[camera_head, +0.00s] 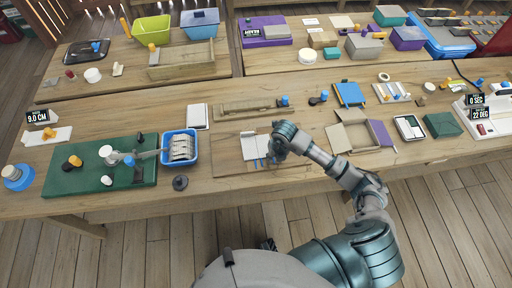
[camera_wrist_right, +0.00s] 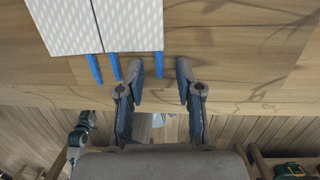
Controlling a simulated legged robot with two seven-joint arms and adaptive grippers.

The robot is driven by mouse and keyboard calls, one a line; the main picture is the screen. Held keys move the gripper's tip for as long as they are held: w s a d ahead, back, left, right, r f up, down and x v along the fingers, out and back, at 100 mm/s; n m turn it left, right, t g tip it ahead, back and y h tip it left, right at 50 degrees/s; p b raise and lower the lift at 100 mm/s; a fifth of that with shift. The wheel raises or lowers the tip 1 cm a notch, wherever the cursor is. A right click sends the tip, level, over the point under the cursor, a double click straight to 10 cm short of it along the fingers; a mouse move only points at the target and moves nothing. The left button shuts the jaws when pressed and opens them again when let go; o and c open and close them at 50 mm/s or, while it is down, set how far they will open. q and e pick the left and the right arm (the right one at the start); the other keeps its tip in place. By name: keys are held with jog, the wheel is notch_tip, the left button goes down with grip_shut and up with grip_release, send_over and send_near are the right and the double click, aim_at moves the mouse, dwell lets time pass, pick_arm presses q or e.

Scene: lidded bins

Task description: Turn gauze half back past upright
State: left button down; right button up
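The gauze shows in the right wrist view as two white, dotted panels side by side, the left half (camera_wrist_right: 62,27) and the right half (camera_wrist_right: 130,25), with a thin seam between. Three blue tabs stick out from the near edge. The gauze also shows in the head view (camera_head: 238,143), on a wooden board at the table's front. Both halves appear to lie flat; their exact tilt is unclear. My right gripper (camera_wrist_right: 160,77) is open and empty, just short of the gauze's near edge, by the rightmost tab (camera_wrist_right: 158,65). My left gripper is not seen.
A blue bin (camera_head: 180,162) and a green board (camera_head: 80,180) with tools stand to the left. A slotted wooden block (camera_head: 248,106) lies behind the gauze. An open cardboard box (camera_head: 338,137) stands to the right. The table's front edge is close to my right gripper.

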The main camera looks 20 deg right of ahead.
jog(key=shift+f, duration=0.2)
jog(key=shift+r, duration=0.1)
dwell(0.4)
grip_shut()
jog(key=shift+a+r+h+p, duration=0.1)
jog(key=shift+r+h+p, duration=0.3)
jog(key=shift+p, duration=0.15)
jog(key=shift+w+r+h, duration=0.1)
jog(key=shift+h, duration=0.2)
jog(key=shift+a+g+p, duration=0.1)
jog(key=shift+g+p, duration=0.2)
jog(key=shift+p, duration=0.05)
